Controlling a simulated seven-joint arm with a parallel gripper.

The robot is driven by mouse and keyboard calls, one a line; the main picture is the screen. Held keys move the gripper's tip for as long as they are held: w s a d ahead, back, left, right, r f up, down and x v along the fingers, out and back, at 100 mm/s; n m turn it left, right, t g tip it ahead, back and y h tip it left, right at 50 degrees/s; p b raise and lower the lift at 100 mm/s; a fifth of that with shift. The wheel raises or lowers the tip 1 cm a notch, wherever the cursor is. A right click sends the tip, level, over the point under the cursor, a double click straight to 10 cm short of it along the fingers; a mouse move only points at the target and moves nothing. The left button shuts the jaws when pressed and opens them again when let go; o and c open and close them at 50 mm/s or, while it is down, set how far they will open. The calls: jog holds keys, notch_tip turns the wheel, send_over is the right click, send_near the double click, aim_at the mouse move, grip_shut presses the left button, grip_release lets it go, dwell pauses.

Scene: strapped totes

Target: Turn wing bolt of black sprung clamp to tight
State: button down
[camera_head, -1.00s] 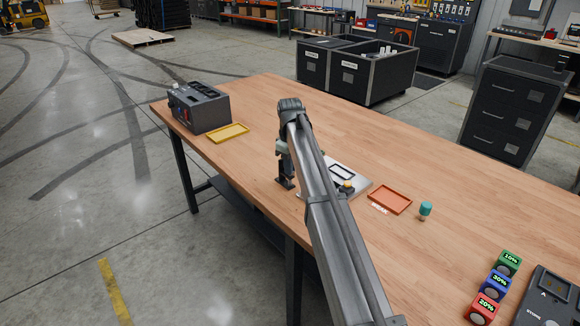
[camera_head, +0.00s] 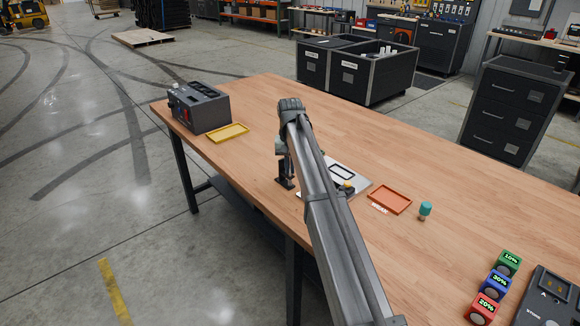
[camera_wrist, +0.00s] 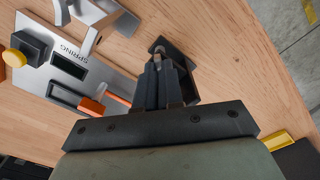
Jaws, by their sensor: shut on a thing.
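In the wrist view my gripper (camera_wrist: 163,72) points down at a black clamp (camera_wrist: 178,55) that stands on the wooden bench. Its dark fingers are shut on a small grey piece between their tips, which looks like the wing bolt (camera_wrist: 160,52). The fingers and the bolt overlap, so the bolt's angle and how tight it is cannot be told. In the head view the foot of the black clamp (camera_head: 285,184) shows at the bench's near left edge. My arm hides most of the clamp there.
Beside the clamp lies a metal plate marked SPRING (camera_wrist: 95,70), with a yellow-knobbed black block (camera_wrist: 22,46) and an orange-tipped lever (camera_wrist: 92,104). A yellow tray (camera_head: 228,132), a black box (camera_head: 199,107) and an orange tray (camera_head: 390,199) stand on the bench. The far bench middle is clear.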

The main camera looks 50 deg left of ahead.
jog(key=shift+m, duration=1.9)
jog(key=c, duration=1.3)
grip_release()
jog(key=shift+o, duration=0.2)
notch_tip(320, 180, up, 14)
jog(key=shift+f, duration=0.15)
